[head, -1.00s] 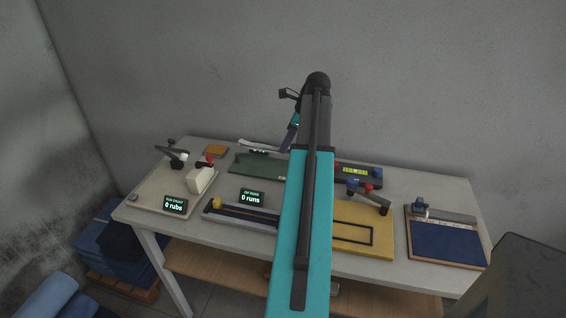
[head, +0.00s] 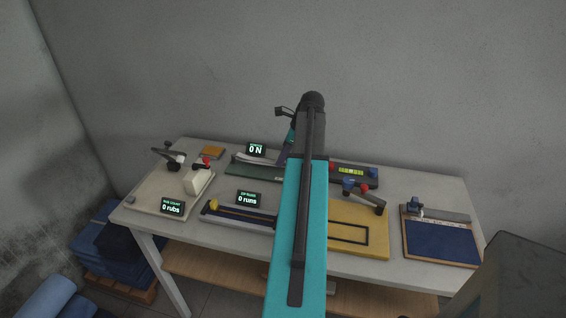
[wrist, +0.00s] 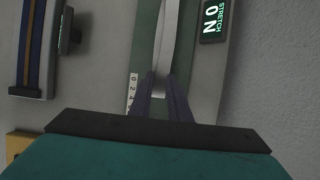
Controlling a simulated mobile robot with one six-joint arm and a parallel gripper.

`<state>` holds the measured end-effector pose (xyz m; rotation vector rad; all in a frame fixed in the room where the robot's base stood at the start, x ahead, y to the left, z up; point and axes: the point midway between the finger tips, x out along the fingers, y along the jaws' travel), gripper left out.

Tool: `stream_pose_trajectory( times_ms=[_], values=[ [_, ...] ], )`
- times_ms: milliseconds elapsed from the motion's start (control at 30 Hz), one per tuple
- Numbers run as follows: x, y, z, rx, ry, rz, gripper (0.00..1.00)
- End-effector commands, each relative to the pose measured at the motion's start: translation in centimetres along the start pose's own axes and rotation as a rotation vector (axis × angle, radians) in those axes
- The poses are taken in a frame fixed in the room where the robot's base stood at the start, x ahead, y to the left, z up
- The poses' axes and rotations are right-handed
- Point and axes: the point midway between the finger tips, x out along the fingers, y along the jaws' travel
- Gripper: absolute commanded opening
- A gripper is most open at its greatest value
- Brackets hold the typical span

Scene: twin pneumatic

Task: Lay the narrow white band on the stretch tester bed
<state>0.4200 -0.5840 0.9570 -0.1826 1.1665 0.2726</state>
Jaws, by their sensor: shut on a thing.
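My gripper (wrist: 163,88) is shut on the narrow white band (wrist: 168,48) in the wrist view. The band runs from the fingertips away along the stretch tester. The tester has a green bed (wrist: 145,40), a small number scale (wrist: 132,92) and a readout (wrist: 214,20) showing 0 N. In the head view the pale band (head: 252,160) lies over or just above the green bed (head: 254,173), left of my arm. I cannot tell whether it touches the bed. My arm hides the fingers and the near end of the band there.
A rub tester (head: 150,190) stands left and a zip tester (head: 238,215) in front of the green bed. A yellow board (head: 372,242) and a blue pad (head: 440,242) lie to the right. The tester's readout (head: 256,149) stands behind the bed.

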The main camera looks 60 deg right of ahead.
Motion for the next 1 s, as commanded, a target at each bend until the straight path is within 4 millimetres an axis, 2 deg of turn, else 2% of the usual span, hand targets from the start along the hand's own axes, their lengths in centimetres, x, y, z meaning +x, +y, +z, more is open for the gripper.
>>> stream_pose_trajectory(
  times_ms=[267, 667, 700, 800, 1000],
  values=[
    [2.1, 0.0, -0.9, 0.001, 0.000, 0.000, 0.00],
    [2.3, 0.0, -1.1, 0.002, 0.000, -0.001, 0.00],
    [2.4, 0.0, -1.1, 0.002, 0.000, -0.001, 0.18],
    [2.3, -0.1, -1.2, 0.003, 0.000, -0.001, 0.35],
    [2.3, -0.1, -1.1, 0.003, 0.000, -0.001, 0.35]
  ],
)
